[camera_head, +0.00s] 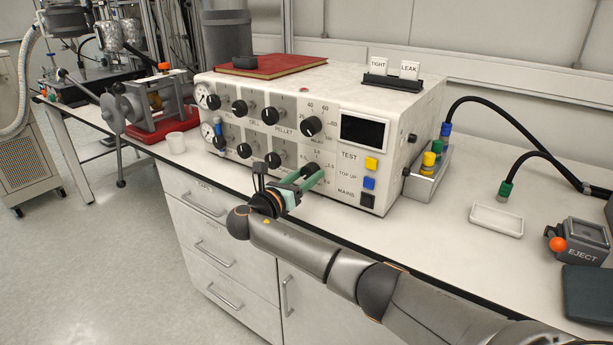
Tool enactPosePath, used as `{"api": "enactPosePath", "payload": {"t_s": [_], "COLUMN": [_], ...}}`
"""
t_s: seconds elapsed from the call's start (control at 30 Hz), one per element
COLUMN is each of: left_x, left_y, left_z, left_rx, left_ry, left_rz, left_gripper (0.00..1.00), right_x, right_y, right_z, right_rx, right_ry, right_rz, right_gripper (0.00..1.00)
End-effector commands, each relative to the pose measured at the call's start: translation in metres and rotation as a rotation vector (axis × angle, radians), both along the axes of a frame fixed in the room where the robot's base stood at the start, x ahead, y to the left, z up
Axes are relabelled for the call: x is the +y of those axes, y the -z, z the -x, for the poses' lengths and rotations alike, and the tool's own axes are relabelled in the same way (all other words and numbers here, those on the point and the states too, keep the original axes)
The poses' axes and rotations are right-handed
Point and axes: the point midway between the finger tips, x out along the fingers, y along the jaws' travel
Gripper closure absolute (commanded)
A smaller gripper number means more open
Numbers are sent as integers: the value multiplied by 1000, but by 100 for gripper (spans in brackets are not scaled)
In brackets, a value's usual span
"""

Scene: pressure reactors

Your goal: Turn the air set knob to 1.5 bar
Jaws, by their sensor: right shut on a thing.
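The white control box (385,143) stands on the bench, with two rows of black knobs on its front. The lower right knob (310,168) has a printed scale around it, partly covered by my gripper. My right gripper (313,177), with green fingers, reaches in from the lower right and is shut on this knob. The fingers hide the knob's pointer and its label, so its setting cannot be read. My left gripper is not in view.
Yellow, blue and black buttons (368,183) sit just right of the held knob. A small white cup (176,142) stands left of the box.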

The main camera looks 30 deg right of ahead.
Motion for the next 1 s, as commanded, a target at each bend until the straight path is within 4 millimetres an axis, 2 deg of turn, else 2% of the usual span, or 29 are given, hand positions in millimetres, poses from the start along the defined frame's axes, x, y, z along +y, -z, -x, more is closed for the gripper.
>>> {"api": "enactPosePath", "payload": {"t_s": [0.03, 0.1, 0.47, 0.67, 1.0], "left_x": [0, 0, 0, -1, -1], "left_y": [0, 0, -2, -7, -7], "left_z": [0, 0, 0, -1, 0], "left_rx": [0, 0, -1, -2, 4], "left_ry": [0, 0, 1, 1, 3], "left_rz": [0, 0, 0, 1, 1], "left_gripper": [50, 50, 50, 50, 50], "right_x": [0, 0, 0, 0, 1], "right_y": [0, 0, 0, 0, 1], "right_z": [0, 0, 0, 0, -1], "right_rx": [1, 1, -42, -148, -435], "right_ry": [0, 0, 0, 2, 3], "right_rz": [0, 0, -18, -62, -181], "right_gripper": [92, 100, 100, 100, 100]}}
